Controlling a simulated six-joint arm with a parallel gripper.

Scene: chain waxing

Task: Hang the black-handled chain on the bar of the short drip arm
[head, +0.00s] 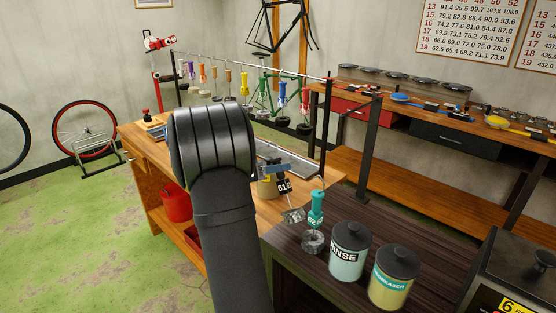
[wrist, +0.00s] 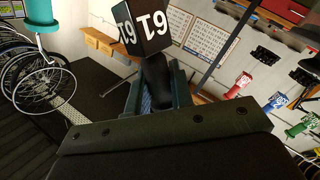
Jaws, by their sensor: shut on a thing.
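My gripper (head: 272,166) is shut on the black handle (wrist: 157,80), which sits between its blue-grey fingers in the wrist view. A black tag (head: 284,186) with white "61" hangs below the fingers in the head view, and the grey chain (head: 293,215) hangs under it. The tag also fills the top middle of the wrist view (wrist: 145,28). A long rack bar (head: 250,68) with several coloured-handled chains crosses behind my arm. A dark bracket (head: 345,98) juts near its right post; I cannot tell whether it is the short drip arm.
The rinse jar (head: 349,250) and degreaser jar (head: 393,278) stand in front. A tan container (head: 267,188) is partly hidden behind the held chain. A metal tray (head: 288,157) lies under the rack.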

